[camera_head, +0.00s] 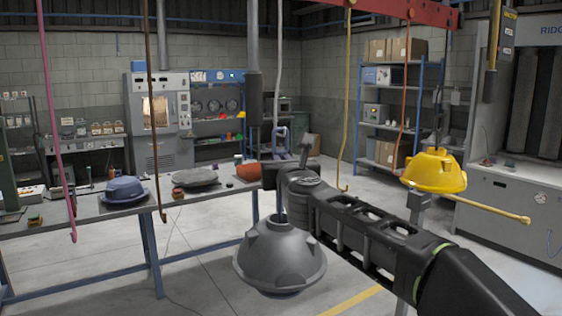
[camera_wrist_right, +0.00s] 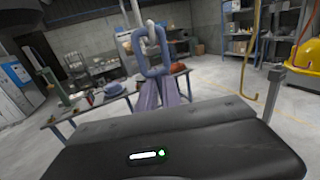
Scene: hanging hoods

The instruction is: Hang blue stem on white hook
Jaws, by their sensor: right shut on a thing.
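The blue stem's square loop (camera_head: 281,140) stands above my right gripper (camera_head: 282,164). In the right wrist view the loop (camera_wrist_right: 166,58) is upright. My right gripper is shut on the stem, with the grip itself partly hidden by my own wrist. A grey hood (camera_head: 280,252) is below the gripper, with a thin rod rising from it towards the gripper. The white hook (camera_head: 277,95) comes down to the loop. In the wrist view the hook (camera_wrist_right: 135,14) overlaps the loop's top; I cannot tell whether it bears the weight. My left gripper is not in view.
Pink (camera_head: 50,120), brown (camera_head: 151,110), yellow (camera_head: 346,110) and orange (camera_head: 403,100) hooks hang around. A yellow hood (camera_head: 435,172) hangs at right. The table (camera_head: 100,222) at left carries a blue hood (camera_head: 122,188) and a grey lid-like piece (camera_head: 195,178).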

